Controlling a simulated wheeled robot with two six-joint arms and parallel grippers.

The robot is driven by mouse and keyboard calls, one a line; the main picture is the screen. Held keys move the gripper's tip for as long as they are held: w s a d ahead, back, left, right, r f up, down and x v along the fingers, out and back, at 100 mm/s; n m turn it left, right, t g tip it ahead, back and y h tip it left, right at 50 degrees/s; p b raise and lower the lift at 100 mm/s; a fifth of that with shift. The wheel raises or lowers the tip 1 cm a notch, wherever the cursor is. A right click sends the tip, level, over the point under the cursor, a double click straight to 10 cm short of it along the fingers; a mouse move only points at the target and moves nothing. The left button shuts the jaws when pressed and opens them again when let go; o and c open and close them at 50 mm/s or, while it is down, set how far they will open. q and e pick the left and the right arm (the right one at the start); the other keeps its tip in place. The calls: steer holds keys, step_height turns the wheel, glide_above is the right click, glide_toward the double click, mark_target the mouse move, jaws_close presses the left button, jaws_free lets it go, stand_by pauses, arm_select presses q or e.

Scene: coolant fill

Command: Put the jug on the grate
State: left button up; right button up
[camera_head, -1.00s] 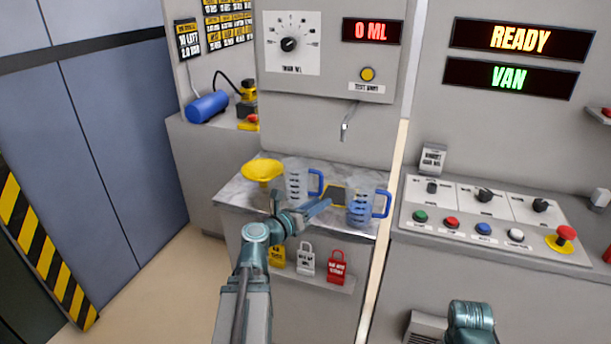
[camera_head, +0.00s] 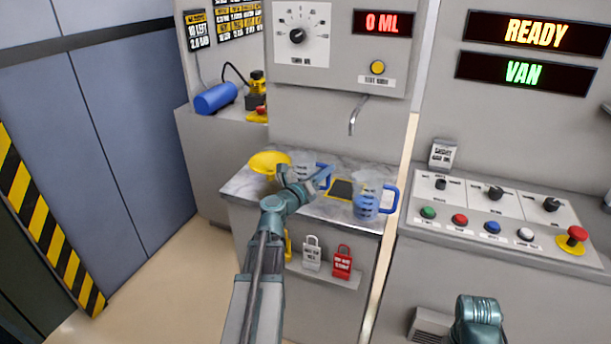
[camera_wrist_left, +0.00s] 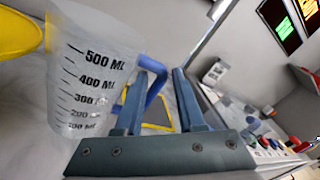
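A clear jug (camera_head: 304,168) with a blue handle stands on the counter, partly hidden by my left gripper (camera_head: 322,180). In the left wrist view this jug (camera_wrist_left: 85,85) shows its millilitre scale at the left and looks empty. My left gripper (camera_wrist_left: 160,102) is open there, with the blue handle (camera_wrist_left: 158,72) showing between its fingers; I cannot tell how deep it sits. The dark grate (camera_head: 341,188) with a yellow border lies bare right of the gripper, below the spout (camera_head: 355,118).
A second jug (camera_head: 367,192) with a blue handle and blue liquid stands right of the grate. A yellow funnel-like dish (camera_head: 269,163) is at the left. Padlocks (camera_head: 342,262) hang on the counter front. A button panel (camera_head: 485,220) lies to the right.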

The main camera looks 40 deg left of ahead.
arm_select(q)
steer(key=shift+w, duration=0.1)
steer(key=w, duration=0.5)
steer(key=shift+w, duration=0.25)
steer(key=shift+s, duration=0.1)
jaws_close()
